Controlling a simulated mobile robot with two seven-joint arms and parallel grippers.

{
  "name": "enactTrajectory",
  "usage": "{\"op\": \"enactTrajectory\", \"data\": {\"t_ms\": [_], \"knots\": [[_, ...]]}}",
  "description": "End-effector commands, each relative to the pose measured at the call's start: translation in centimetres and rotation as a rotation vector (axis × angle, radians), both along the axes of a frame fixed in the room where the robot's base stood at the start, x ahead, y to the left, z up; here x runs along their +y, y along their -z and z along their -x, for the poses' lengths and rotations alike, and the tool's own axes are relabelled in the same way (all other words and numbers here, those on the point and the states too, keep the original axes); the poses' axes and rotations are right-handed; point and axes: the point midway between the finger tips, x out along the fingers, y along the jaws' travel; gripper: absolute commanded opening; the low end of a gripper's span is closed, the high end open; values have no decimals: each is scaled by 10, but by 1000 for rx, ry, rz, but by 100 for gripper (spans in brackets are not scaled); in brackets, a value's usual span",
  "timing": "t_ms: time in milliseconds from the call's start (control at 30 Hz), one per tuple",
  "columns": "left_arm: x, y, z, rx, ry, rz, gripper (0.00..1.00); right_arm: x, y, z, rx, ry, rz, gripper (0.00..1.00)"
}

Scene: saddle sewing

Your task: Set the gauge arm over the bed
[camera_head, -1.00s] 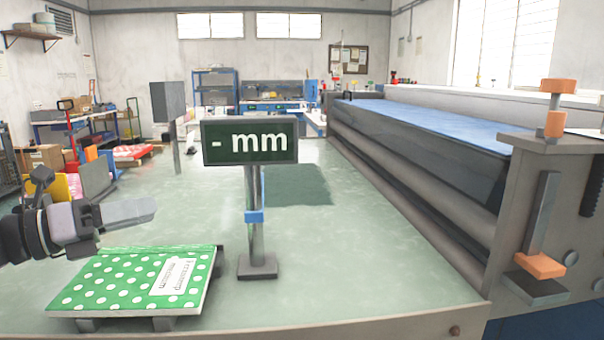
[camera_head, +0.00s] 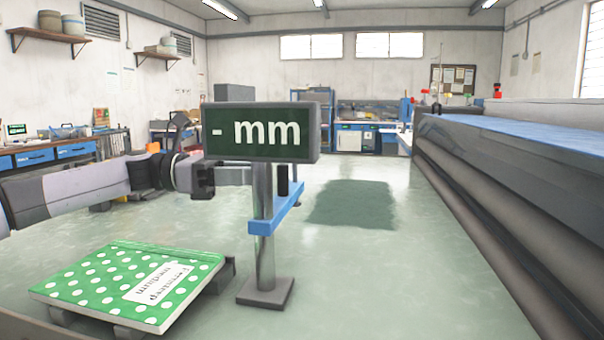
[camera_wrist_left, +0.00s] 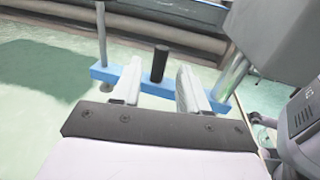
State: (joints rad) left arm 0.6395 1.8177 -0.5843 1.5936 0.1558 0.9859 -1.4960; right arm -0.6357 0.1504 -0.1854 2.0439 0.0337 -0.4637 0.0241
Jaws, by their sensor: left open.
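The gauge has a dark display (camera_head: 262,133) reading "- mm" on a metal post (camera_head: 264,215) with a square foot. A blue gauge arm (camera_head: 277,213) runs from the post toward the back right, over the pale green bed (camera_head: 420,270). A black peg (camera_head: 284,181) stands upright on it. My left gripper (camera_head: 235,176) is behind the post, its tips partly hidden. In the left wrist view my left gripper (camera_wrist_left: 157,88) is open, with the black peg (camera_wrist_left: 160,62) between and just beyond its fingers. The blue arm (camera_wrist_left: 105,74) crosses there. My right gripper is not in view.
A green dotted book-like board (camera_head: 130,280) lies on dark supports (camera_head: 222,275) at front left. A dark green patch (camera_head: 352,203) lies on the bed behind the gauge. A long roller machine (camera_head: 500,200) bounds the right side. A grey box (camera_head: 234,93) shows behind the display.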

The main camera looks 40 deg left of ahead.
Motion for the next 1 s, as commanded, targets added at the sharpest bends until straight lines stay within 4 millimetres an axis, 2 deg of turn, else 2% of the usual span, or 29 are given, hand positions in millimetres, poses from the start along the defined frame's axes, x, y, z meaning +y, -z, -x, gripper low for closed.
{"op": "enactTrajectory", "data": {"t_ms": [200, 400, 867, 900, 1000], "knots": [[-27, -5, -22, 3, 5, 5, 44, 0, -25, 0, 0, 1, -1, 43], [-42, -4, -34, 2, 3, 4, 44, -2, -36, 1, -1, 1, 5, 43], [-48, 0, -40, 1, 0, 2, 44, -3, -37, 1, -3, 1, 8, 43], [-48, 0, -40, 1, 0, 2, 31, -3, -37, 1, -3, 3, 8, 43], [-48, 0, -40, 1, -1, 2, 0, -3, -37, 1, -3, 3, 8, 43]]}}
